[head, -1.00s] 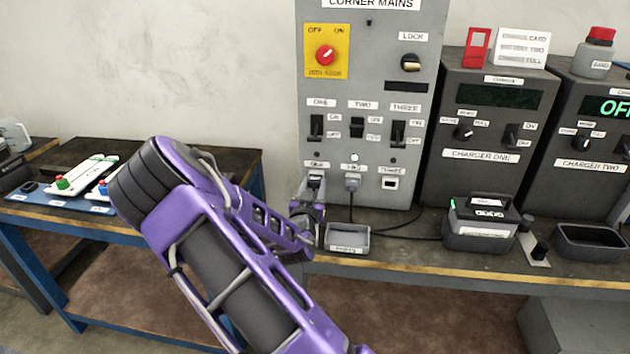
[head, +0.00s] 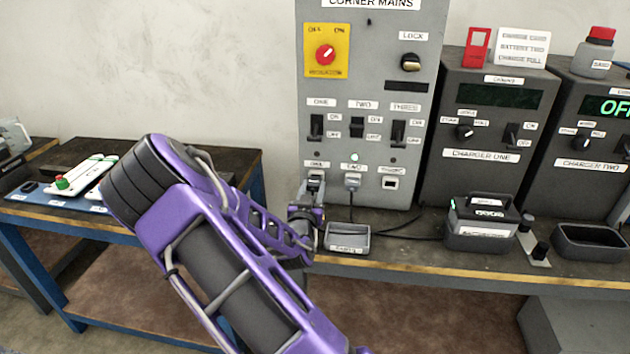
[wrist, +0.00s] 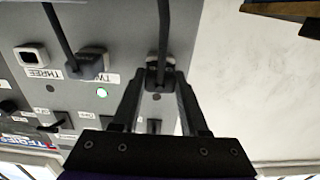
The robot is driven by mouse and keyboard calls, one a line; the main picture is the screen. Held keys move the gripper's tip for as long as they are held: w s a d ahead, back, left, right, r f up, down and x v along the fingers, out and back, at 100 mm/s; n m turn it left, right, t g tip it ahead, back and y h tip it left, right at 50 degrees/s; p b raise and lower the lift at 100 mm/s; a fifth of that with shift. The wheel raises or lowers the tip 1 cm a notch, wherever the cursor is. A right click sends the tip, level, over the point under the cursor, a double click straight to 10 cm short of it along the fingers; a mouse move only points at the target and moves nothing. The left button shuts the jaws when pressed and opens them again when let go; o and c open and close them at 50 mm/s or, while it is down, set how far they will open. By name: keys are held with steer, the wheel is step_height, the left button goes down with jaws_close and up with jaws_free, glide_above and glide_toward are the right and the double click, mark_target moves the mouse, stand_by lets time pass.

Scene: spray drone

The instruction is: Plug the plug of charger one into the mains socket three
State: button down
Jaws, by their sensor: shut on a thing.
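Mains socket three (head: 390,183) is empty on the grey corner mains panel; it also shows in the wrist view (wrist: 32,55), where the panel appears upside down. My gripper (head: 315,188) is at socket one, at the panel's lower left. In the wrist view my gripper (wrist: 160,82) is shut on a black plug (wrist: 158,78) with a cable, which sits at socket one. A second plug (head: 352,183) is in socket two. Charger one (head: 482,140) stands right of the panel. I cannot trace which cable leads to it.
A small grey tray (head: 347,240) lies on the bench below the sockets. A battery (head: 482,222) sits in a cradle before charger one. Cables cross the bench top. A green light (head: 354,157) glows above socket two.

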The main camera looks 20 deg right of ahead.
mark_target(314, 189)
steer(key=shift+v, duration=2.25)
steer(key=shift+s+d, duration=0.1)
